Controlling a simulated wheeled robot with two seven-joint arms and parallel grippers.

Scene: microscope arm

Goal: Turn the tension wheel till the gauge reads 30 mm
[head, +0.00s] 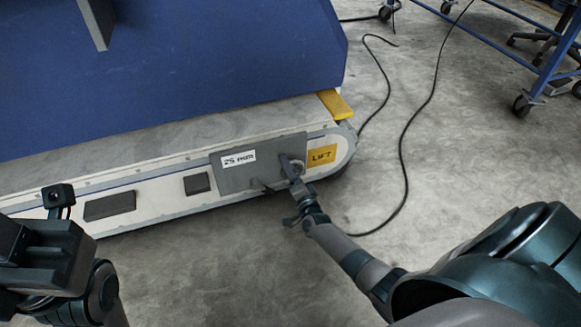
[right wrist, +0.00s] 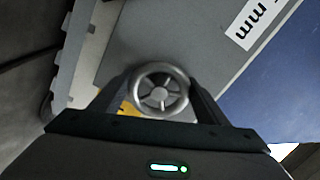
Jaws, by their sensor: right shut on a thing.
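The tension wheel (right wrist: 160,91) is a small spoked metal ring on a grey plate (head: 235,180). In the right wrist view it sits between the two fingers of my right gripper (right wrist: 158,88), which is shut on it. In the head view the right gripper (head: 293,178) reaches the plate's right part and partly hides the wheel. The gauge label (head: 239,159) on the plate reads 25 mm; only its "mm" end shows in the right wrist view (right wrist: 250,18). My left gripper (head: 35,262) is at the lower left, away from the plate; its fingertips cannot be made out.
A yellow LIFT label (head: 322,156) is right of the wheel on the white conveyor side (head: 150,199). A blue housing (head: 170,70) rises behind. Black cables (head: 404,150) lie on the concrete floor, and a wheeled blue frame (head: 530,75) stands at the upper right.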

